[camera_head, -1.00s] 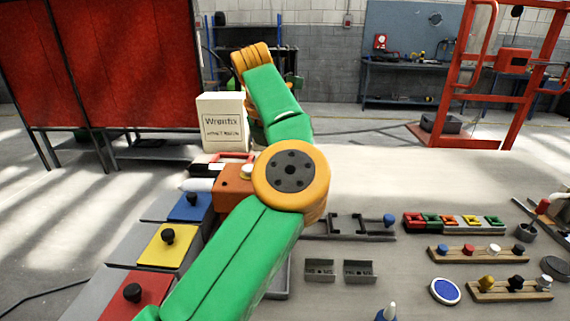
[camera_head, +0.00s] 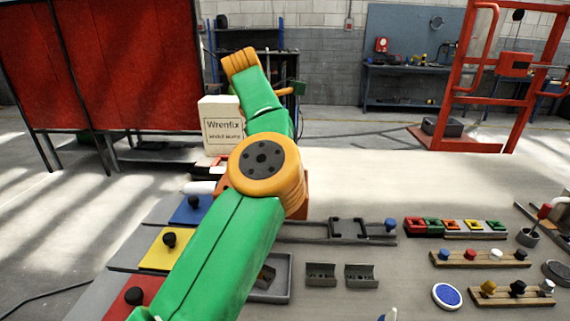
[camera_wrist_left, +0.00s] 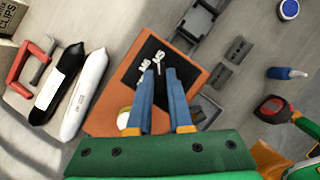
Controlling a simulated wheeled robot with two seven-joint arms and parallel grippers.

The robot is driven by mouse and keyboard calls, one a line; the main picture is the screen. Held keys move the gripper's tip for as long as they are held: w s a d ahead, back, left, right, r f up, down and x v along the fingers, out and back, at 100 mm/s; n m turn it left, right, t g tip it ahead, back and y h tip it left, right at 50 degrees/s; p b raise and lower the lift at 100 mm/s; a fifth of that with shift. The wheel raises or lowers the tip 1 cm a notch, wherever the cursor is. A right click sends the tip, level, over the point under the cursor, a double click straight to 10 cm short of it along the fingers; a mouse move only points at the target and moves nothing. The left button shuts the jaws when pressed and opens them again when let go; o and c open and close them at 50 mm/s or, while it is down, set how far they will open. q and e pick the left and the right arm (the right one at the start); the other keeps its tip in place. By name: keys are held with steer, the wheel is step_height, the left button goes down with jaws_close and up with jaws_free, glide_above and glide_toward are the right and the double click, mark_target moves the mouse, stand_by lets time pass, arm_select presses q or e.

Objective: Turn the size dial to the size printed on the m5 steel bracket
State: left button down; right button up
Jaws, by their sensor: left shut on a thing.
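My left gripper (camera_wrist_left: 162,76) has its blue fingers close together over the black face of an orange box (camera_wrist_left: 108,112), seen in the left wrist view. In the head view my left arm covers the gripper and most of the box. Small grey steel brackets stand on the table, one at left (camera_head: 321,274) and one at right (camera_head: 361,275). Another bracket (camera_head: 266,276) lies in a grey tray (camera_head: 284,296). Their print is unreadable. My right gripper is out of view.
Blue, yellow (camera_head: 160,254) and red panels with black knobs line the left side. A white Wrenfix carton (camera_head: 222,128) stands behind my arm. Wooden peg racks (camera_head: 478,260) and coloured blocks (camera_head: 455,227) fill the right. The table's back middle is clear.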

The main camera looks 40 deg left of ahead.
arm_select(q)
steer(key=c, duration=0.8)
jaws_free()
steer(key=shift+w, duration=0.1)
steer(key=p+v, duration=0.1)
steer(key=v, duration=0.6)
steer(key=shift+r, duration=0.1)
